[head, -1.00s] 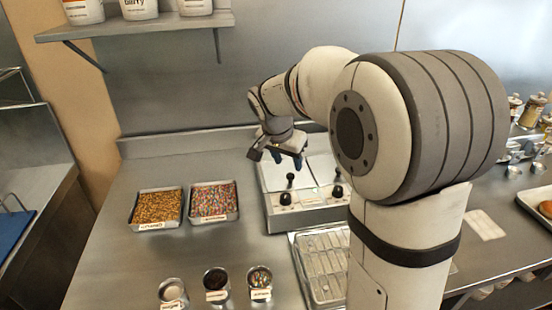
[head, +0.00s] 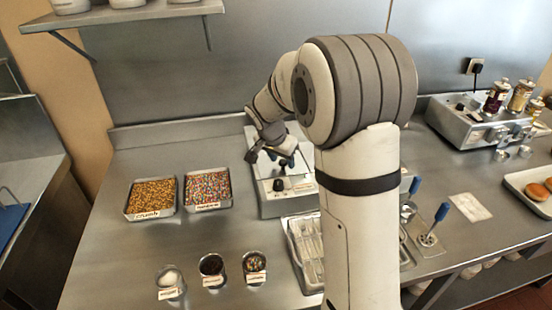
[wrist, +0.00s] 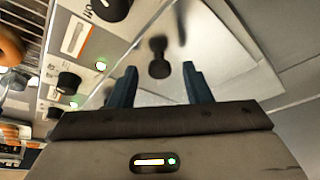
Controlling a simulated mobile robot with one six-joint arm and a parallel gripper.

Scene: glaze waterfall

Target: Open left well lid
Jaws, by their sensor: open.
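The two-well glaze unit (head: 270,207) is a steel box with dials on its front, partly hidden behind my arm. The left well lid (head: 262,168) is a flat steel plate, and it looks shut. In the wrist view a shiny steel lid (wrist: 215,50) carries a dark upright knob (wrist: 158,62). My gripper (wrist: 158,78) is open, its two blue fingers apart, with the knob just beyond and between the tips in the picture. No contact shows. In the head view my gripper (head: 284,160) hangs low over the unit's left part.
Trays of crumb (head: 152,198) and coloured sprinkles (head: 207,187) stand left of the unit. Several small topping cups (head: 211,267) and a wire-rack tray (head: 303,240) are in front. Another appliance (head: 470,120) with bottles stands at the right. The counter's left front is clear.

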